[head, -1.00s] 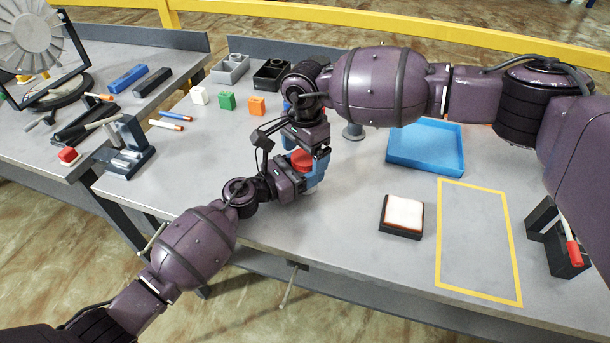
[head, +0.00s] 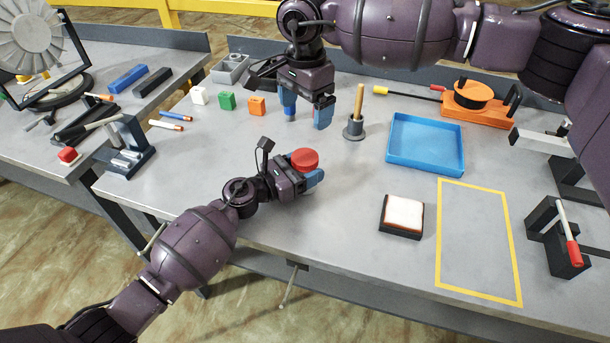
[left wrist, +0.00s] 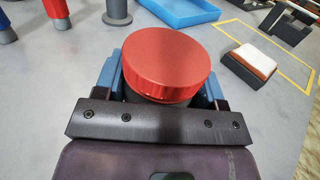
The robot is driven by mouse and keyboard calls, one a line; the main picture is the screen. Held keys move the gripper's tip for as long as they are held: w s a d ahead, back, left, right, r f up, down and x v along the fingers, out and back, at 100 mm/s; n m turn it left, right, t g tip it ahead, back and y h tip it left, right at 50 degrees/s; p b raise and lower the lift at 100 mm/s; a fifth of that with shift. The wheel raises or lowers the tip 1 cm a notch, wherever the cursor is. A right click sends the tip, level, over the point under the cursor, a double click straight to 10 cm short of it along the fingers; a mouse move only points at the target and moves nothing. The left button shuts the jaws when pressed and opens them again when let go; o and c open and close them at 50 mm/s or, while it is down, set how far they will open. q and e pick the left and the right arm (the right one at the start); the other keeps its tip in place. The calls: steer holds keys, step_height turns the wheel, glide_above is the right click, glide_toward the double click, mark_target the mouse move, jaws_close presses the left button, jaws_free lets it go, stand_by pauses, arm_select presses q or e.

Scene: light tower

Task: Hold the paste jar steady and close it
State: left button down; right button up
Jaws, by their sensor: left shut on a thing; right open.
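The paste jar shows mainly as its red round lid (head: 304,160), which also fills the middle of the left wrist view (left wrist: 176,62). The lid sits on top of the jar; I cannot tell how tightly. A little of the dark jar body shows below it, and the rest is hidden by my left gripper. My left gripper (head: 312,177) is shut on the jar, with a blue finger on each side in the left wrist view. My right gripper (head: 306,115) is open and empty, fingers down, behind and above the jar.
A blue tray (head: 425,162), a grey holder with a wooden-handled tool (head: 354,127) and a white-topped pad (head: 402,216) stand to the right. White, green and orange blocks (head: 257,106) are at the back left. A yellow outline (head: 480,240) encloses bare table.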

arm_select(q)
steer(key=shift+c, duration=0.6)
jaws_free()
steer(key=shift+a, duration=0.1)
steer(key=v, duration=1)
steer(key=shift+s+a, duration=0.25)
steer(key=shift+a, duration=0.1)
